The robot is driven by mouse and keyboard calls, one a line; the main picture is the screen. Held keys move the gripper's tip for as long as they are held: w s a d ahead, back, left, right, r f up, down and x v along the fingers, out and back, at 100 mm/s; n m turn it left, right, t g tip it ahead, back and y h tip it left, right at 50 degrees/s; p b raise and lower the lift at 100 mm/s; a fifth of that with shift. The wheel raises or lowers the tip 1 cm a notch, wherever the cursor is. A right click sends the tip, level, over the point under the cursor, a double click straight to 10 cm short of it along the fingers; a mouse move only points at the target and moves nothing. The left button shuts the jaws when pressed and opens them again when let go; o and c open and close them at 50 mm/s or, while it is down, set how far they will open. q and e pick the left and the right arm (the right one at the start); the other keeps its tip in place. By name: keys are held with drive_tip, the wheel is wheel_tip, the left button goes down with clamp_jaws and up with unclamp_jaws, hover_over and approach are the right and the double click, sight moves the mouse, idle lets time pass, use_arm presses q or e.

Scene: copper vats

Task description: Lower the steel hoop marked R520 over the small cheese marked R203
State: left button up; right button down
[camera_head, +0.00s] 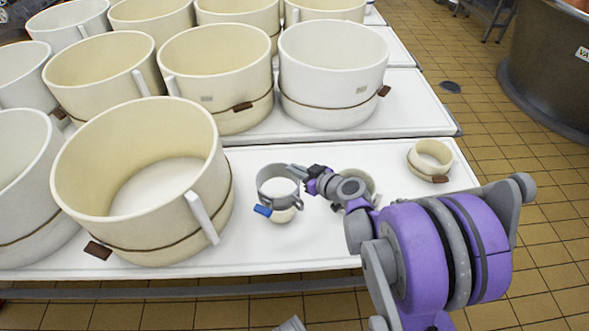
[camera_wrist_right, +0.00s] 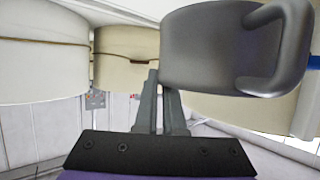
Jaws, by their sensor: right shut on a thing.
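The steel hoop (camera_head: 266,193) is a grey ring with a blue tag (camera_head: 262,211) at its lower left. My right gripper (camera_head: 298,173) is shut on the hoop's right side. The hoop also fills the upper right of the right wrist view (camera_wrist_right: 205,50), at the fingers (camera_wrist_right: 160,110). The R520 and R203 marks are not readable. My left gripper is not in view.
A large cream mould (camera_head: 150,235) with a handle stands close left of the hoop. Another mould (camera_head: 330,80) stands behind. A small cream ring (camera_head: 414,158) is at the right; another ring is partly hidden behind my right arm. The white table (camera_head: 330,245) is bare in front.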

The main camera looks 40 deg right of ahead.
sight(296, 184)
drive_tip(key=shift+f+b, duration=0.6)
drive_tip(key=shift+f, duration=0.25)
wheel_tip(296, 184, down, 4)
drive_tip(key=b, duration=0.3)
drive_tip(key=shift+f+b, duration=1.85)
drive_tip(key=shift+f, duration=0.25)
drive_tip(key=shift+f, duration=0.75)
drive_tip(key=c, duration=0.9)
unclamp_jaws()
drive_tip(key=shift+c, duration=0.2)
drive_tip(key=shift+r, duration=0.1)
